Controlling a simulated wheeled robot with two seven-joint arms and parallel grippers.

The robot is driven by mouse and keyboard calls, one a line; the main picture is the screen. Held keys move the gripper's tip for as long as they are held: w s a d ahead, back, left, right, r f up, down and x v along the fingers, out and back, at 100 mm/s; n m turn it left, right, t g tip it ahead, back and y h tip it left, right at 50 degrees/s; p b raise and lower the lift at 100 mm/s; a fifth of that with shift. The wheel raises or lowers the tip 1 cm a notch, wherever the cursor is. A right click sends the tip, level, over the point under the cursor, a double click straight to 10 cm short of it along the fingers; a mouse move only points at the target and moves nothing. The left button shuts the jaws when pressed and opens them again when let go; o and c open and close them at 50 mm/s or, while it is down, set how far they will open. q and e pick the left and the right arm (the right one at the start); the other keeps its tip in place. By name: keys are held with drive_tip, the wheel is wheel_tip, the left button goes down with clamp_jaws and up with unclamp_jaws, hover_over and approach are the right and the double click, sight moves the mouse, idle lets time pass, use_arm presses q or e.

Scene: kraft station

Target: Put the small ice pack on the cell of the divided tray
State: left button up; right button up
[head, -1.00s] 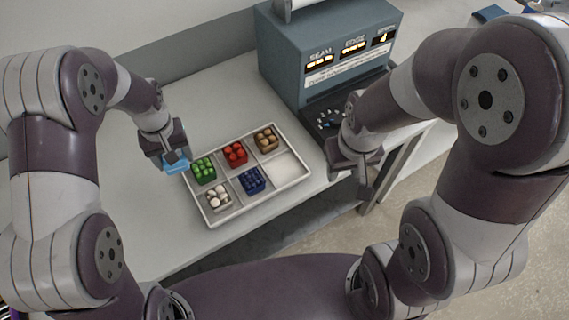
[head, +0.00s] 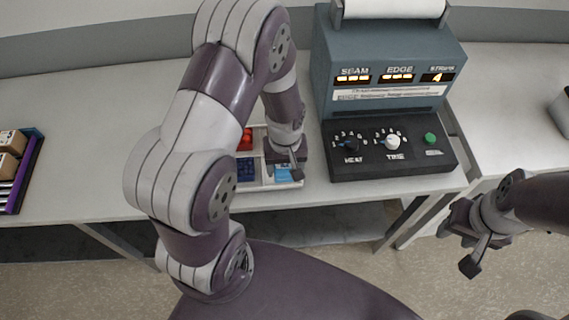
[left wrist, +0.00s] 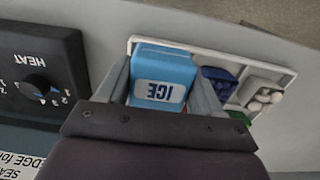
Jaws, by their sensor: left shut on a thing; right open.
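The small ice pack (head: 284,176) is a light blue block; in the left wrist view the ice pack (left wrist: 163,75) shows a white "ICE" label. My left gripper (head: 285,163) is shut on it, a finger at each side. The white divided tray (left wrist: 208,51) lies below, and the pack is over or in its end cell beside the blue pieces (left wrist: 218,80). I cannot tell whether it touches the cell floor. My left arm hides much of the tray (head: 262,187) in the head view. My right gripper (head: 478,252) is open and empty, beyond the table's front edge.
A sealing machine (head: 390,150) with knobs and a green button stands just right of the tray. Red pieces (head: 245,139) and white pieces (left wrist: 263,93) fill other cells. A dark rack with boxes (head: 22,172) is at far left. The table between is clear.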

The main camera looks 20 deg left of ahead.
use_arm(q)
drive_tip(key=w+a+f, duration=0.1)
drive_tip(key=w, duration=0.1)
drive_tip(key=w+a+f, duration=0.1)
drive_tip(key=f, duration=0.1)
drive_tip(key=shift+w+a+p, duration=0.35)
drive_tip(key=shift+w+a, duration=0.05)
drive_tip(key=f, duration=0.2)
drive_tip(key=f+p, duration=0.1)
drive_tip(key=shift+s+a+f, duration=0.15)
drive_tip(key=shift+a+f, duration=0.1)
drive_tip(key=shift+f, duration=0.25)
drive_tip(key=shift+d, duration=0.1)
use_arm(e)
drive_tip(key=shift+w+d+r, duration=0.15)
drive_tip(key=shift+d+r, duration=0.05)
drive_tip(key=shift+r, duration=0.25)
drive_tip(key=shift+w+d+r, duration=0.1)
drive_tip(key=shift+d+r, duration=0.05)
drive_tip(key=shift+r, duration=0.3)
use_arm(q)
drive_tip(key=shift+f, duration=0.15)
drive_tip(key=o, duration=0.8)
drive_tip(key=shift+o, duration=0.2)
use_arm(e)
drive_tip(key=shift+s, duration=0.1)
drive_tip(key=shift+f, duration=0.1)
